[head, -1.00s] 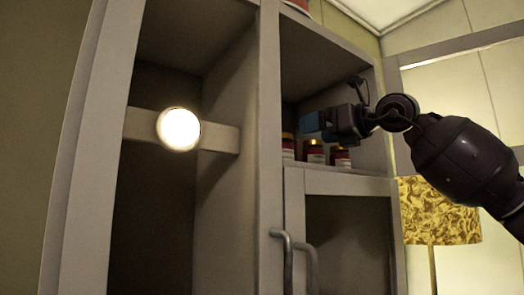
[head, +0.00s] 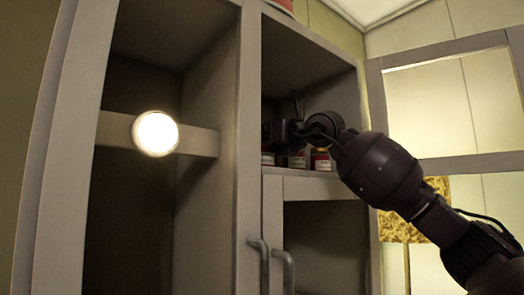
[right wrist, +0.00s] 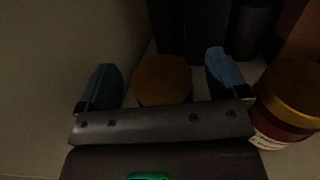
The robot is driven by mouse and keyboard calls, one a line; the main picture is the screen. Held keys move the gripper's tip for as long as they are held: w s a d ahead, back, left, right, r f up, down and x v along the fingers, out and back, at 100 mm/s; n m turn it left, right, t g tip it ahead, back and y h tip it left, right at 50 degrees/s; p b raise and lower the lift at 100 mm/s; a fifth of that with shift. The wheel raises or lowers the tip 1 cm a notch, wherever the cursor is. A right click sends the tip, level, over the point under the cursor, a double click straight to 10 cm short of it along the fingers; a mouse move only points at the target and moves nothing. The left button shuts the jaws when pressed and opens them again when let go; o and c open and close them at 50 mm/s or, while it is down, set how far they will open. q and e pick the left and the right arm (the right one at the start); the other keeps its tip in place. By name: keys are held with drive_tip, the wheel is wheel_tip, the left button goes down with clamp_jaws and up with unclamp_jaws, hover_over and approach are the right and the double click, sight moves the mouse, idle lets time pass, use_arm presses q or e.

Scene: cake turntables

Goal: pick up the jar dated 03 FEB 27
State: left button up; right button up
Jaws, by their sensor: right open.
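Several small red jars with gold lids stand on the cabinet's upper right shelf: a left jar (head: 267,159), a middle jar (head: 298,161) and a right jar (head: 321,160). Their dates are too small to read. My right gripper (head: 270,133) is inside this compartment, above the left jars. In the right wrist view the open gripper (right wrist: 164,80) has its blue fingers on either side of a gold lid (right wrist: 162,78), with gaps visible. Another gold-lidded jar (right wrist: 288,100) stands to the right, its white label partly visible. My left gripper is not in view.
The shelf (head: 308,187) is bounded by the cabinet's upright divider (head: 246,100) on the left. Dark upright objects (right wrist: 250,25) stand beyond the jars in the right wrist view. A round lamp (head: 156,133) glows in the left compartment.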

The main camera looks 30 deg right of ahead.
drive_tip(key=shift+w, duration=0.2)
drive_tip(key=shift+c, duration=0.4)
drive_tip(key=c, duration=1)
